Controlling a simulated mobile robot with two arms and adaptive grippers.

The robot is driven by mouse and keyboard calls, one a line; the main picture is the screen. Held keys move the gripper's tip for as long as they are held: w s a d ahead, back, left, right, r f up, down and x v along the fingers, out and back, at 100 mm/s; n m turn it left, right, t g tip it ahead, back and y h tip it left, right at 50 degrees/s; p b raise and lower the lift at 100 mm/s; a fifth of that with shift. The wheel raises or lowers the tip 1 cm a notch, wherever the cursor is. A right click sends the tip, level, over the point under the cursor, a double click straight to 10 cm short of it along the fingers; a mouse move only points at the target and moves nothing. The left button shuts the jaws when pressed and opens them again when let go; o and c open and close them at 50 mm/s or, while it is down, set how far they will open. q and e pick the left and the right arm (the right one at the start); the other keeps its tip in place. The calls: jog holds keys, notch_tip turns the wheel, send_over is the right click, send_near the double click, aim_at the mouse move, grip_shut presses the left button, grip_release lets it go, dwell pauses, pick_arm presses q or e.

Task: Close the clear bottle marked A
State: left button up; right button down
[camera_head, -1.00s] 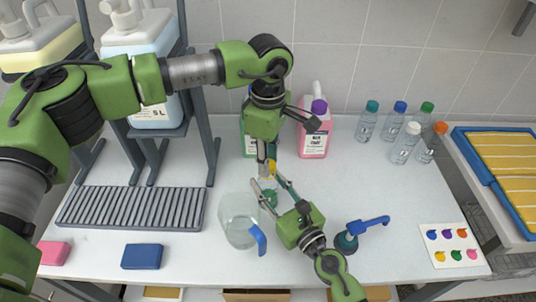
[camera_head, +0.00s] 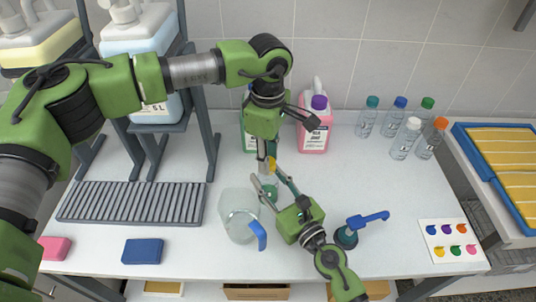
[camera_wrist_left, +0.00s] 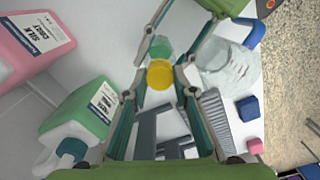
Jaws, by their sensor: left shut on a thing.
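My left gripper (camera_head: 268,162) points down over the middle of the table, shut on a yellow cap (camera_wrist_left: 160,74), which shows between its fingertips in the left wrist view. My right gripper (camera_head: 265,175) reaches in from below with its fingers on either side of a small clear, greenish body (camera_head: 270,192), apparently a bottle. It also shows in the left wrist view (camera_wrist_left: 160,46), just beyond the yellow cap. I cannot tell whether the right fingers press on it or whether cap and bottle touch. No letter A is readable; the grippers partly hide the bottle.
A clear jug with a blue handle (camera_head: 240,222) stands close left of the right gripper. Several capped clear bottles (camera_head: 405,138) stand at the back right. A grey rack (camera_head: 133,204) lies left; pink (camera_head: 315,130) and green (camera_wrist_left: 80,112) jugs stand behind.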

pick_arm(q)
jog(key=shift+f, duration=0.15)
jog(key=m, duration=2.2)
jog(key=shift+m, duration=0.4)
jog(key=o, duration=0.7)
jog(key=shift+c, duration=0.2)
